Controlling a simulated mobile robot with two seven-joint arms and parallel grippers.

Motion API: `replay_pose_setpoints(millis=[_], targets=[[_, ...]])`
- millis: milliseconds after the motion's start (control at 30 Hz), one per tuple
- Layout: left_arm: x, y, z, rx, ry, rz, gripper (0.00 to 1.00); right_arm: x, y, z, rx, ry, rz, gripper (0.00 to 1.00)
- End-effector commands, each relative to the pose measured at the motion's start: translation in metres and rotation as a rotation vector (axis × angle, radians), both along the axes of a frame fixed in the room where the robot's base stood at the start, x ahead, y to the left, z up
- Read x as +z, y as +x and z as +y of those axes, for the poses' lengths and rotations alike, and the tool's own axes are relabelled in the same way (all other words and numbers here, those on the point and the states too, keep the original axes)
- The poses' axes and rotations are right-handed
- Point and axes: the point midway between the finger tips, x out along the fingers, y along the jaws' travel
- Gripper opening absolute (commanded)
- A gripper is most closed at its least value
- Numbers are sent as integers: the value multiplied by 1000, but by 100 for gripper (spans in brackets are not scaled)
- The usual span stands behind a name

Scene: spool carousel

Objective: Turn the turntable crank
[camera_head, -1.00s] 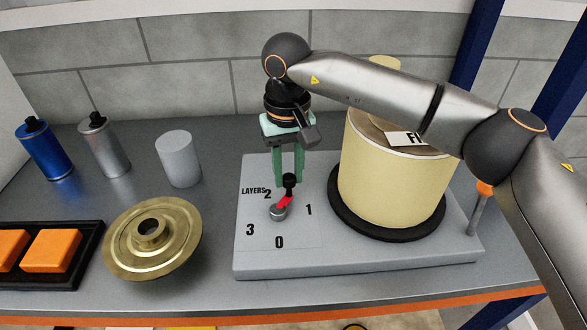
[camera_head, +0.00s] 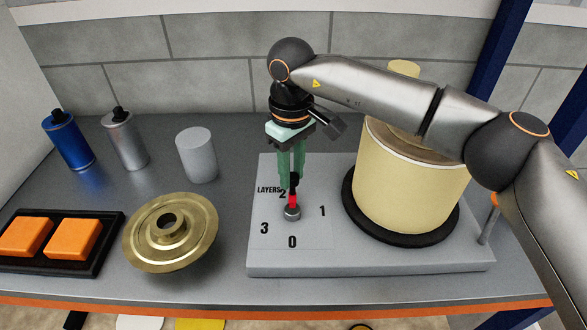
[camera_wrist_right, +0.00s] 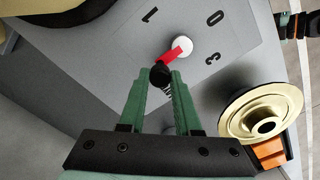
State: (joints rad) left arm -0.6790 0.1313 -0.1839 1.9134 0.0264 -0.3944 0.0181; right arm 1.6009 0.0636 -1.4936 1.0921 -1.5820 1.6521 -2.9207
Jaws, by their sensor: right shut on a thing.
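The crank (camera_head: 292,201) is a short red arm on a silver hub, with a black knob at its outer end. It sits on the grey turntable base (camera_head: 380,262) among the numbers 0, 1, 2 and 3. In the head view its arm points away from me, close to the 2. My right gripper (camera_head: 293,178) comes down from above, shut on the black knob. The right wrist view shows the knob (camera_wrist_right: 160,74) between the green fingertips. A green and black part at that view's upper right looks like my left gripper (camera_wrist_right: 284,22); its jaw is unclear.
A cream drum (camera_head: 410,190) on a black disc stands right of the crank, partly behind my right arm. A brass flange (camera_head: 150,245), a grey cylinder (camera_head: 196,155), blue and silver bottles, and a black tray (camera_head: 78,263) with orange blocks are at left.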

Motion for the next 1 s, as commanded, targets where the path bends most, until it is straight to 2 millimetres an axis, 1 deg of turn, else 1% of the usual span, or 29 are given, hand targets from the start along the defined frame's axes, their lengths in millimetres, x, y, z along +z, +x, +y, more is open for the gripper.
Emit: replay_pose_setpoints(millis=[33,367,400,633,667,867,1000], targets=[[0,0,0,0,0,0,0,-2,-3,1,8,-1,9,0],[0,0,0,-1,-1,0,0,-3,-3,1,10,-3,11,0],[0,0,0,-1,-1,0,0,-3,-3,1,10,-3,11,34],[0,0,0,0,-2,-1,0,-2,-2,1,7,-2,7,60],[0,0,0,0,-2,-1,0,-2,-2,1,7,-2,6,62],[0,0,0,0,-2,-1,0,-1,-1,0,5,-2,4,62],[0,0,0,0,-2,-1,0,7,0,0,5,-1,1,62]])
